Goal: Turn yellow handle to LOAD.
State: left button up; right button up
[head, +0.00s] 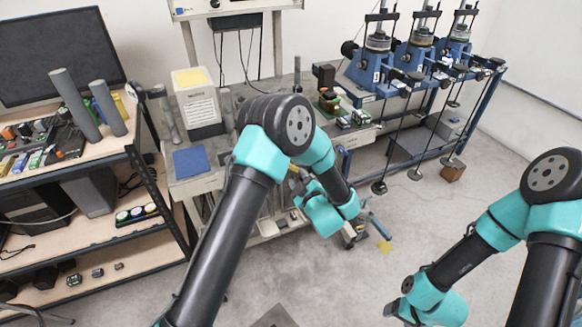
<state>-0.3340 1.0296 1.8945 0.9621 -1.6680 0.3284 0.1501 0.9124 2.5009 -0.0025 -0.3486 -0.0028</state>
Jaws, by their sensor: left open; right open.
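Three blue lever frames stand in a row on the bench at the back right: left (371,70), middle (412,58) and right (455,48). Each carries a round cell on top, and thin rods with weights hang below. I cannot make out a yellow handle or a LOAD mark on them at this size. My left gripper (300,188) is at the end of the folded arm in the middle, in front of the bench and well apart from the frames. My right gripper (393,311) is low at the bottom, above the floor. Both are open, with fingers hard to see.
A shelf unit (95,160) with a dark monitor (58,55) stands at left. A white box (198,103) and blue pad (190,162) are on the bench beside it. A brown block (453,172) is under the frames. Floor at right is mostly clear.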

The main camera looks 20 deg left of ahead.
aim_at(292, 169)
pick_arm(q)
jog(key=x, duration=0.6)
jog(key=shift+w+a, duration=0.25)
jog(key=shift+c, duration=0.2)
jog(key=c, duration=0.7)
